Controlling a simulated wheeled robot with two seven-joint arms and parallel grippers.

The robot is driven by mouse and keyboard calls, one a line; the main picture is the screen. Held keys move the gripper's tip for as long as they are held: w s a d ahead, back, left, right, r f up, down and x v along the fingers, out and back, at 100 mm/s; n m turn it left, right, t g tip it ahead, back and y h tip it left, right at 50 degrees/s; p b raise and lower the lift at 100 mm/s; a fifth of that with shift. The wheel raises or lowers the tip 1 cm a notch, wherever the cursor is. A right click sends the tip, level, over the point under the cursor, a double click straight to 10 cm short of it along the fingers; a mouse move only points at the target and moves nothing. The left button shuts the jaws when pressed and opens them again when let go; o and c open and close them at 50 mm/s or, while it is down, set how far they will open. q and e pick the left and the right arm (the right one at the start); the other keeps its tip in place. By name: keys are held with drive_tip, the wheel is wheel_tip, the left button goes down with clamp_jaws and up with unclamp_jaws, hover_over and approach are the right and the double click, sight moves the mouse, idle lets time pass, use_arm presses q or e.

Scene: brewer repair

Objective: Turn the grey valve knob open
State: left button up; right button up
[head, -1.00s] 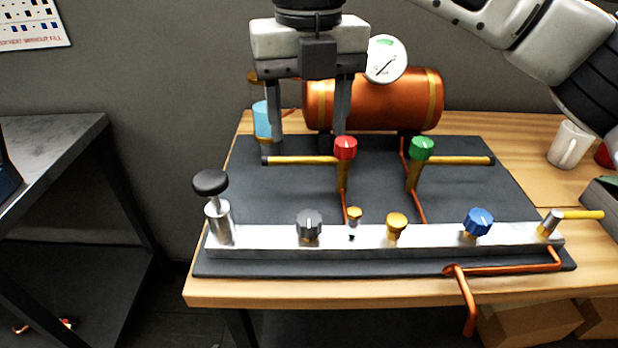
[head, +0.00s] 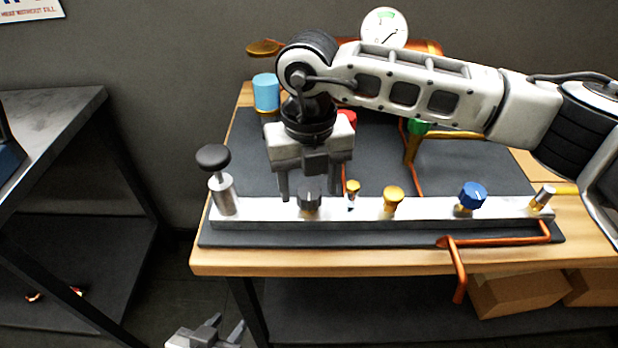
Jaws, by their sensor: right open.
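The grey valve knob (head: 311,200) is a dark round knob on the front metal rail (head: 350,210), left of the small brass fitting. My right gripper (head: 310,189) points down with its two fingers apart, one to the left and one to the right of the knob as seen. I cannot tell whether the fingers touch it. The gripper body partly covers the area just behind the knob. My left gripper (head: 222,332) is at the bottom edge, low in front of the bench, with its fingers apart and nothing between them.
A black-topped plunger (head: 222,180) stands at the rail's left end. Brass caps (head: 393,198) and a blue knob (head: 472,196) are to the right. The red knob (head: 347,119) and green knob (head: 418,127) are partly behind my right arm. A gauge (head: 385,27) stands behind.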

drive_tip(key=shift+f, duration=0.2)
drive_tip(key=c, duration=1)
